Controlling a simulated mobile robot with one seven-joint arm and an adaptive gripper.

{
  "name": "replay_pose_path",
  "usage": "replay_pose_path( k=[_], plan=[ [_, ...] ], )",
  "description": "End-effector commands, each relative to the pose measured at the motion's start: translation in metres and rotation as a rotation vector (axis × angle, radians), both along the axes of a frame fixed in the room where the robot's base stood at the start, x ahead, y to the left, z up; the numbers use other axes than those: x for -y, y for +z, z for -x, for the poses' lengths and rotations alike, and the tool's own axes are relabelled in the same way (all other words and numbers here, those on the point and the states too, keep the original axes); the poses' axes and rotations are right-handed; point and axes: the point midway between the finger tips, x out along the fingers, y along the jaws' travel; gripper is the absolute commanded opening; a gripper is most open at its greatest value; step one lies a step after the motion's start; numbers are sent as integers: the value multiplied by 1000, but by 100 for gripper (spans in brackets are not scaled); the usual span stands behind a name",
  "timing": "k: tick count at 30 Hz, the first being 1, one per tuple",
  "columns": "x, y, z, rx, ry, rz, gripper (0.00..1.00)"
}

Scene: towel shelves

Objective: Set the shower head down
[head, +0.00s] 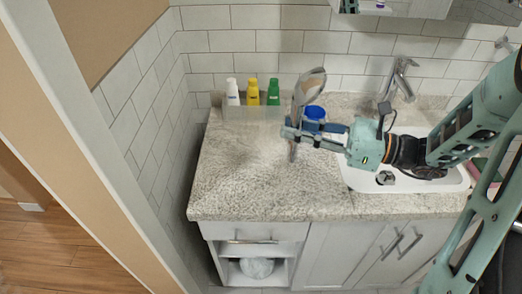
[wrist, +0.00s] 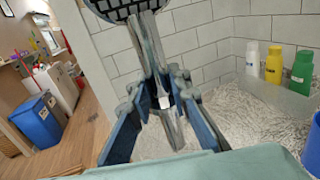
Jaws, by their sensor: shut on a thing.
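The shower head (head: 310,84) is silver with a round head, held upright with its head at the top and its handle running down through my gripper. In the wrist view its dark nozzle face (wrist: 122,8) is cut off by the top edge. My gripper (head: 294,133) is shut on the handle, above the speckled countertop (head: 240,165); the fingers also show in the wrist view (wrist: 160,105). The handle's lower end (head: 293,155) shows below the fingers. I cannot tell whether it touches the counter.
A clear tray (head: 250,113) with white (head: 232,92), yellow (head: 253,92) and green (head: 273,92) bottles stands at the back wall. A blue cup (head: 315,112) is behind my gripper. The sink (head: 355,178) and faucet (head: 398,78) are to the right. The left front counter is clear.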

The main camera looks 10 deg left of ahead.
Motion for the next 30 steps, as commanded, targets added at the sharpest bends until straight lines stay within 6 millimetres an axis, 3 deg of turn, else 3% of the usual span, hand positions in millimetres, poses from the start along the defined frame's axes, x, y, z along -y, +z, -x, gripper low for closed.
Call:
replay_pose_path(
  k=[6,12,23,27,30],
  plan=[
    [-55,-26,-15,-1,6,-2,0],
    [-81,-62,-24,-1,2,-2,0],
    [-101,-87,-30,0,2,-1,0],
    [-99,-109,-30,-2,0,0,0],
    [-99,-114,-30,2,0,-1,0]
  ],
)
